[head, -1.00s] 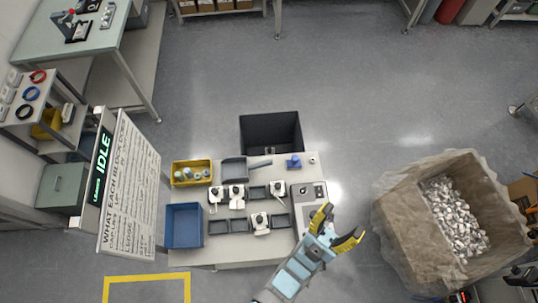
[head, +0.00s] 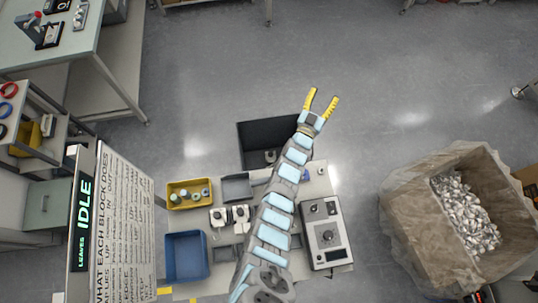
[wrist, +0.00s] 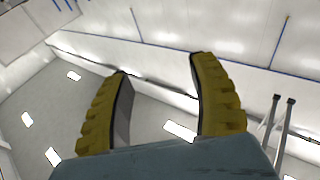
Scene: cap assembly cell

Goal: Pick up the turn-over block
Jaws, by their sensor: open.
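Two white-and-black blocks (head: 218,217) (head: 240,214) stand side by side on the work table (head: 215,285) in the head view. I cannot tell which block is the turn-over block; the middle of the table is hidden behind my arm. My gripper (head: 323,97) is open and empty, raised beyond the table's far edge with its fingers pointing away from the table. In the wrist view its two yellow fingers (wrist: 158,65) are spread wide with nothing between them, against wall and ceiling. No block shows in the wrist view.
A yellow bin (head: 190,207) with small parts and a blue bin (head: 186,278) stand at the table's left. A black bin (head: 252,130) is behind it, a control box (head: 342,235) at its right. A sign board (head: 120,230) rises at left. A large sack-lined bin (head: 410,195) stands right.

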